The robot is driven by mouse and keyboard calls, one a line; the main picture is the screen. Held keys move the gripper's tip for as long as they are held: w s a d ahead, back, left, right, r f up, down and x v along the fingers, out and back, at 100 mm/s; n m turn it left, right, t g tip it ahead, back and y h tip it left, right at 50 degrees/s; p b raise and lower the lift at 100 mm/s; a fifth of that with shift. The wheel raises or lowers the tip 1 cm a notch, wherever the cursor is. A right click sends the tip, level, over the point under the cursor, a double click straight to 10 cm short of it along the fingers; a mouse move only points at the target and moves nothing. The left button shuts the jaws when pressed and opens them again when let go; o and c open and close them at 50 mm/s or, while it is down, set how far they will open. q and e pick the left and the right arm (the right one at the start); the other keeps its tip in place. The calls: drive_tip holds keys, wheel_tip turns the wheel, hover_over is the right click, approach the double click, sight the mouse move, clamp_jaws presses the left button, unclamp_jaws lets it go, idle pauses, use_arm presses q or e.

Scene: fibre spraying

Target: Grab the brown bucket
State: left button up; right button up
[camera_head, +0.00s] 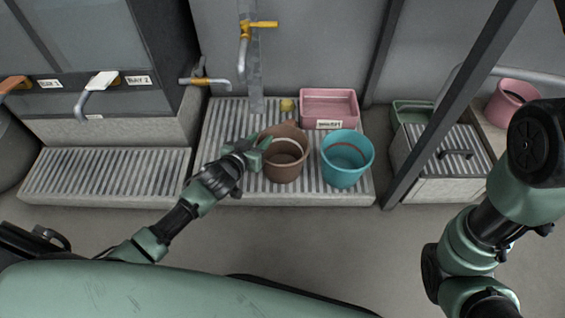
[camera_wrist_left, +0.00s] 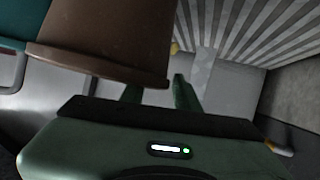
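The brown bucket (camera_head: 284,172) stands upright on the slatted grey platform, left of a teal bucket (camera_head: 345,172). My left gripper (camera_head: 258,152) is at the brown bucket's upper left rim. In the left wrist view, the brown bucket (camera_wrist_left: 110,40) fills the upper left. The fingers of the left gripper (camera_wrist_left: 158,93) are spread there, with a gap between them. One fingertip is partly hidden behind the bucket's edge, and the other shows just beside it. I cannot tell whether they touch the bucket. My right arm is at the right, its gripper out of view.
A pink basin (camera_head: 329,95) stands behind the buckets, with a small yellow object (camera_head: 287,105) beside it. Yellow-handled taps (camera_head: 262,24) are on the wall above. A dark post (camera_head: 450,110) rises right of the platform. The floor (camera_head: 300,235) in front is clear.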

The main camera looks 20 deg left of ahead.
use_arm(q)
drive_tip(key=shift+w, duration=0.1)
clamp_jaws()
drive_tip(key=shift+f, duration=0.2)
idle(1.2)
